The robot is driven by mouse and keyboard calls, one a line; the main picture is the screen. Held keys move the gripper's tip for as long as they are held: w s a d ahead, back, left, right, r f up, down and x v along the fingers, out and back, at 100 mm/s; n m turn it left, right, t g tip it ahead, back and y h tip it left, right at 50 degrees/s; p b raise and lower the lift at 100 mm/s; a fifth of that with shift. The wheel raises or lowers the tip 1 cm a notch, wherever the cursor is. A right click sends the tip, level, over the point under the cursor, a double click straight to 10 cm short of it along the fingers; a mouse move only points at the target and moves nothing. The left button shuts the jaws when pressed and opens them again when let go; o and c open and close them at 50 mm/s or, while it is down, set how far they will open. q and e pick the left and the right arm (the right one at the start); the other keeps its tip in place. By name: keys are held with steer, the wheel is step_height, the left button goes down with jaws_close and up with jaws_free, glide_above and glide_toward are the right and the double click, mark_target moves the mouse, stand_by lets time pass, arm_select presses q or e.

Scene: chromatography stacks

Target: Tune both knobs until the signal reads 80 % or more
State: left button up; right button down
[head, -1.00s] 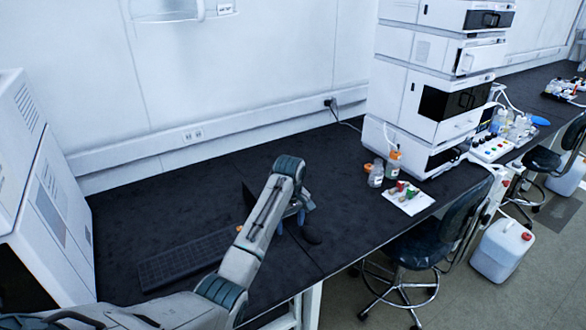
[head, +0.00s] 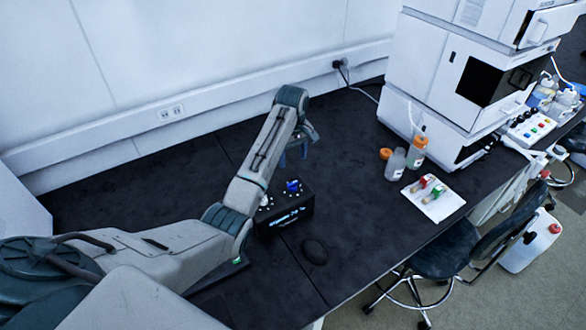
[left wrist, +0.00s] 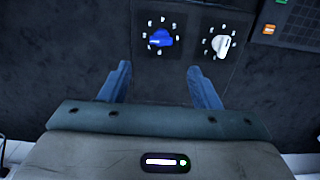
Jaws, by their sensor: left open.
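A dark control box (head: 269,226) stands on the bench with a lit display on its front, too small to read. A blue knob (head: 292,186) and a white knob (head: 266,202) sit on its top. In the left wrist view the blue knob (left wrist: 160,40) and the white knob (left wrist: 222,44) each have a ring of white marks around them. My left gripper (head: 297,147) is above the box, open and empty. In the left wrist view its two fingers (left wrist: 162,88) are spread below the blue knob, not around it. My right gripper is not in view.
A black mouse (head: 314,251) lies in front of the box. Bottles with orange caps (head: 416,152) and a white tray with vials (head: 446,205) stand to the right, before the tall instrument stack (head: 437,90). The bench behind the box is clear.

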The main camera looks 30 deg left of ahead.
mark_target(293, 183)
arm_select(q)
steer(key=shift+s+d+f+p, duration=0.1)
steer(key=shift+s+f+p, duration=0.15)
steer(key=shift+f, duration=0.3)
steer(key=shift+s+d+f+p, duration=0.15)
steer(key=shift+f+p, duration=0.1)
steer(key=shift+f, duration=0.25)
steer(key=shift+a+f+p, duration=0.1)
steer(key=shift+f+p, duration=0.2)
steer(key=shift+f, duration=0.6)
steer(key=f, duration=0.3)
steer(key=f+p, duration=0.1)
steer(key=f, duration=0.1)
steer(key=shift+w+a+f, duration=0.15)
steer(key=shift+w+f, duration=0.1)
steer(key=shift+w, duration=0.05)
steer(key=shift+f, duration=0.35)
steer(key=shift+c, duration=0.5)
steer(key=c, duration=0.7)
steer(key=shift+c, duration=0.9)
steer(key=shift+p, duration=0.3)
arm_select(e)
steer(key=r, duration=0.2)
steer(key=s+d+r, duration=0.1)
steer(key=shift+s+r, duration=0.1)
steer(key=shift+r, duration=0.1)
